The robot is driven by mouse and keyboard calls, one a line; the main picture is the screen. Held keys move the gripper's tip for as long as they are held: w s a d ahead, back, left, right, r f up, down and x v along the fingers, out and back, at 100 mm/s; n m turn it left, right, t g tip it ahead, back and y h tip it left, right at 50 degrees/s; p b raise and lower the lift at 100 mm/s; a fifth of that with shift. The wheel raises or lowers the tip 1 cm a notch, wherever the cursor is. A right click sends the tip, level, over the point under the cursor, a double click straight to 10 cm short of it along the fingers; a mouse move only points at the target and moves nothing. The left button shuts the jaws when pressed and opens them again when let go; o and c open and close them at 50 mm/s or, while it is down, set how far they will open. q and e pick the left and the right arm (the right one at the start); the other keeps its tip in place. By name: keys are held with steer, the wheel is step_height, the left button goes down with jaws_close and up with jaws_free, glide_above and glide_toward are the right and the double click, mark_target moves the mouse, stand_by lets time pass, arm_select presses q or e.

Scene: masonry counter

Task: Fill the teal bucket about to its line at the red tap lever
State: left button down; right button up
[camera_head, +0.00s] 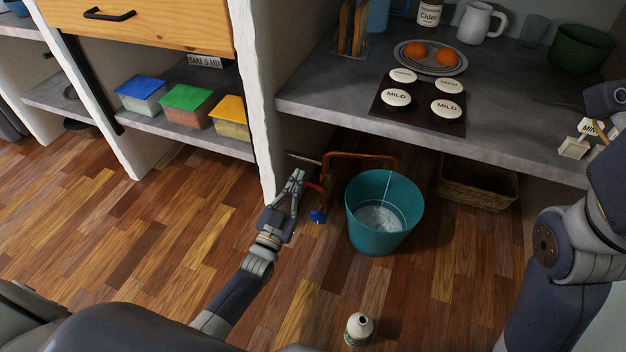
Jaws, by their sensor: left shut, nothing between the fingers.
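The teal bucket (361,225) stands upright on the floor under the counter, below a copper tap spout (360,155). A thin stream of water (387,182) falls from the spout into it, and pale, rippled water (378,218) shows inside. I cannot make out the fill line. The red tap lever (314,186) is at the left of the tap, above a blue lever (318,216). My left gripper (298,175) is shut and empty, close beside the red lever; I cannot tell whether it touches it. My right gripper (605,98) is partly visible at the right edge, its fingers unclear.
A white wall end (262,120) stands close left of my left gripper. The grey counter (330,102) overhangs the tap. A wicker basket (478,185) is right of the bucket. A small bottle (358,330) stands on the floor in front. The floor at left is clear.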

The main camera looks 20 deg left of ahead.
arm_select(q)
steer(key=shift+a+f+n+y, duration=0.15)
steer(key=shift+f+n+y, duration=0.1)
steer(key=shift+n, duration=0.4)
steer(key=shift+a+f+n+y, duration=0.1)
steer(key=shift+f+n+y, duration=0.15)
steer(key=shift+n, duration=0.4)
